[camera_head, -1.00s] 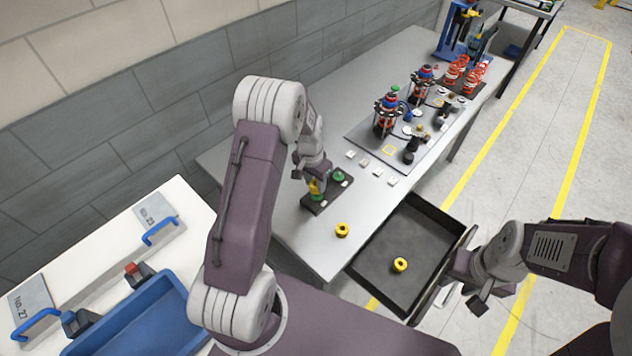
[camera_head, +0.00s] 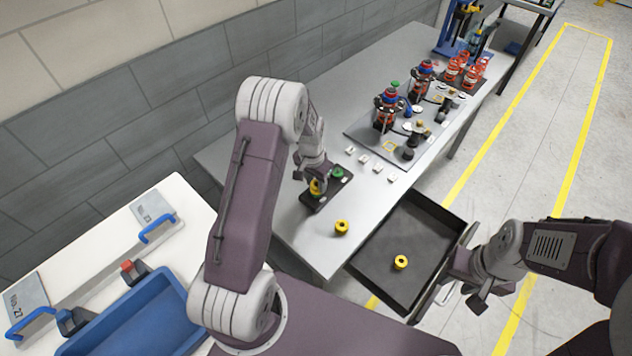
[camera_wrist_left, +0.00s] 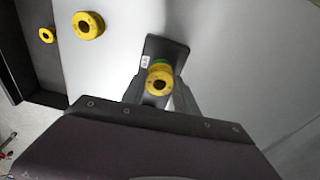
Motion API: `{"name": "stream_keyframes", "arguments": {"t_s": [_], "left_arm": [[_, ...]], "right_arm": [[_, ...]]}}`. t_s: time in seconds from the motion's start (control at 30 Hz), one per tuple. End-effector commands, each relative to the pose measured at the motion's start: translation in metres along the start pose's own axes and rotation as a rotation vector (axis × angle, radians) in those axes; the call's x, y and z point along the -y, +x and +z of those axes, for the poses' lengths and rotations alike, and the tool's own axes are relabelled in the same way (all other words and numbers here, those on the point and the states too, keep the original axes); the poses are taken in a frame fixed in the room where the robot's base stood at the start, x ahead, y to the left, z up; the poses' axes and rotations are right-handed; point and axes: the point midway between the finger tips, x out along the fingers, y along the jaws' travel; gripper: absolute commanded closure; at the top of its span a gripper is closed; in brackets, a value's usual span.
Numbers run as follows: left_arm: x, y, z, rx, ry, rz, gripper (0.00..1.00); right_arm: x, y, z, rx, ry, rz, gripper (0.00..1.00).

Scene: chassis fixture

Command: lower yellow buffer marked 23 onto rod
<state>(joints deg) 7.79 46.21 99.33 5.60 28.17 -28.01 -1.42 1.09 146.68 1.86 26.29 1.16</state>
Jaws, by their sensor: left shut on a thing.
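A yellow buffer (camera_head: 315,187) is in my left gripper (camera_head: 313,181), over the near end of the small dark base plate (camera_head: 318,203). In the left wrist view the yellow buffer (camera_wrist_left: 159,80) sits between the two fingers, its dark hole facing the camera. A green piece (camera_wrist_left: 160,62) shows just behind and below it. The rod is hidden, and I cannot tell whether the buffer is around it. The number 23 is not readable on it.
A loose yellow buffer (camera_head: 342,227) lies on the grey table (camera_head: 300,236). Another (camera_head: 401,262) lies in the open black drawer (camera_head: 385,272). Small white blocks (camera_head: 364,160) and red-and-black assemblies (camera_head: 386,112) stand farther back. A blue bin (camera_head: 135,325) is at lower left.

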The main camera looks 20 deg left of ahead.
Motion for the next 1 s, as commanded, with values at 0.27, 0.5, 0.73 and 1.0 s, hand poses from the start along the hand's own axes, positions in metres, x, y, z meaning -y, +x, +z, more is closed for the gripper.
{"name": "stream_keyframes", "arguments": {"t_s": [0.27, 0.5, 0.73, 1.0], "left_arm": [[0.0012, -0.0011, 0.0006, 0.000, 0.000, 0.000, 1.00], [0.0014, -0.0012, 0.0004, 0.000, 0.000, 0.000, 1.00], [0.0013, 0.0061, 0.0015, 0.000, 0.000, 0.000, 1.00], [0.0014, 0.0068, 0.0014, 0.000, 0.000, 0.000, 1.00]], "right_arm": [[0.0000, -0.0015, -0.0002, 0.000, 0.000, 0.000, 0.64], [0.0001, -0.0024, -0.0003, 0.000, 0.000, 0.000, 0.64], [-0.0001, 0.0032, 0.0003, 0.000, 0.000, 0.000, 0.64], [-0.0001, 0.0032, 0.0003, 0.000, 0.000, 0.000, 0.64]]}}
